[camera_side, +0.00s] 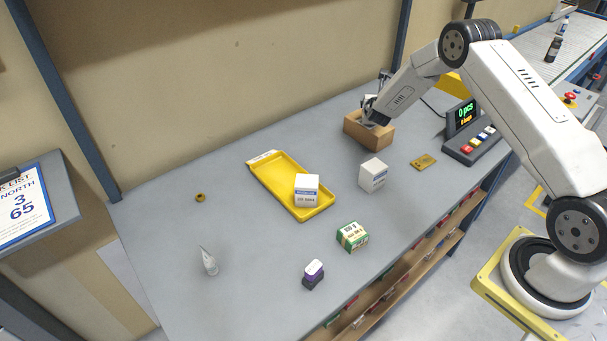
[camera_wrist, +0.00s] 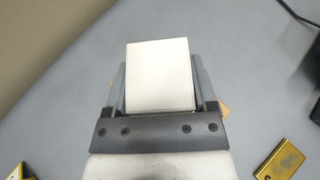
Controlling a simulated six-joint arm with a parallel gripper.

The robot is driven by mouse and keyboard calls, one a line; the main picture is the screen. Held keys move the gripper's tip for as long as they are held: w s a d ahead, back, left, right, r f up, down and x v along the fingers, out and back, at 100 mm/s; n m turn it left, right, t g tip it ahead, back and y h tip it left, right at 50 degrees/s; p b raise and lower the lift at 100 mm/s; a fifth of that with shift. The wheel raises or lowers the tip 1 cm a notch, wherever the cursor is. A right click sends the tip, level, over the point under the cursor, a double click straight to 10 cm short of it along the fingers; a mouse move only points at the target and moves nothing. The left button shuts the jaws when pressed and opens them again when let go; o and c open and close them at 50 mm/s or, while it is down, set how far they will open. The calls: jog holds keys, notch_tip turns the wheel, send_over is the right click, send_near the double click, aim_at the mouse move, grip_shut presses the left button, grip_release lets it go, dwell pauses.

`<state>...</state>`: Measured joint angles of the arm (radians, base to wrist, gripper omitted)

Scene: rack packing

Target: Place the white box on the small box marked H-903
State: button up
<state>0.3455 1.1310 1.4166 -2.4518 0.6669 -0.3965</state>
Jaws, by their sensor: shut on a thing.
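My gripper (camera_side: 372,106) is shut on a white box (camera_wrist: 158,76), whose plain top shows between the fingers in the wrist view. In the side view the held box is mostly hidden by my gripper. It is at the top of a brown cardboard box (camera_side: 354,130); I cannot tell if it touches. A brown edge (camera_wrist: 224,109) shows beside the fingers in the wrist view. Another white box with blue print (camera_side: 307,191) stands in the yellow tray, and one (camera_side: 373,176) stands on the table. No H-903 mark is legible.
The yellow tray (camera_side: 265,173) lies mid-table. A brass plate (camera_side: 424,161) and a button console (camera_side: 466,152) are at right. The left table is mostly clear.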

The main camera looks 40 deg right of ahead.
jog(key=shift+f, duration=0.4)
jog(key=o, duration=1.3)
jog(key=shift+r, duration=0.2)
jog(key=shift+v, duration=6)
jog(key=shift+f, duration=0.15)
